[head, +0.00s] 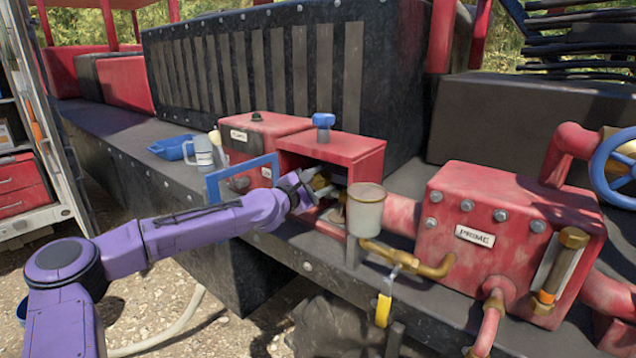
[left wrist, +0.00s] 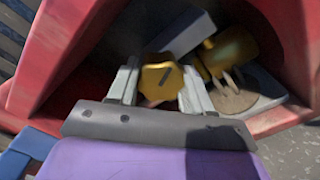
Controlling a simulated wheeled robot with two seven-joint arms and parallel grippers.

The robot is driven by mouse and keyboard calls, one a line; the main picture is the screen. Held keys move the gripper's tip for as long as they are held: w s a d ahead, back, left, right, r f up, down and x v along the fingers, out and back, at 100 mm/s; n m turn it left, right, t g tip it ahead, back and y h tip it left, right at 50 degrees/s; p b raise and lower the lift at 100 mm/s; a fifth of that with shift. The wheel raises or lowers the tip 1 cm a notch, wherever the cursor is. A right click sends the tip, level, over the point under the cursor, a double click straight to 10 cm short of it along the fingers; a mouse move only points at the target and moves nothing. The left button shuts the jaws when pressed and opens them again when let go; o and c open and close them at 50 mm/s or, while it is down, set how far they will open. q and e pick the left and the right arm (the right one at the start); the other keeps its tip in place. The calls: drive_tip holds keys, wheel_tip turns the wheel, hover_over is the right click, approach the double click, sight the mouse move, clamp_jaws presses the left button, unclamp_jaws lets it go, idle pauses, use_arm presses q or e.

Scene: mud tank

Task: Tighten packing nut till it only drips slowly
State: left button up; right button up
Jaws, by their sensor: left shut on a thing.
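The packing nut looks like a yellow lobed knob with a dark mark on its face (left wrist: 163,77). It sits inside a red open-fronted housing (head: 350,151). My left gripper (head: 308,186) reaches into the housing opening from the left. In the left wrist view my left gripper (left wrist: 160,84) has its two pale fingers on either side of the yellow nut, shut on it. Brass parts (left wrist: 232,55) show behind and to the right of the nut. The shaft behind the nut is mostly hidden. No drip is visible. My right gripper is not in view.
A pale cup (head: 366,212) stands just right of the housing, above a brass pipe (head: 405,262) with a yellow tag. A blue frame (head: 240,178) stands close by my left forearm. A red PRIME box (head: 480,225) is at right. A blue tray (head: 172,148) lies on the deck.

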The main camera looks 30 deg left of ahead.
use_arm(q)
drive_tip(key=shift+d+m, duration=0.1)
drive_tip(key=shift+m, duration=0.3)
drive_tip(key=m+b, duration=0.1)
drive_tip(key=m, duration=0.3)
drive_tip(key=shift+f+m, duration=0.1)
drive_tip(key=shift+m, duration=0.2)
drive_tip(key=shift+f+m+b, duration=0.1)
drive_tip(key=shift+m+b, duration=0.2)
drive_tip(key=shift+m, duration=0.6)
drive_tip(key=shift+d+f, duration=0.1)
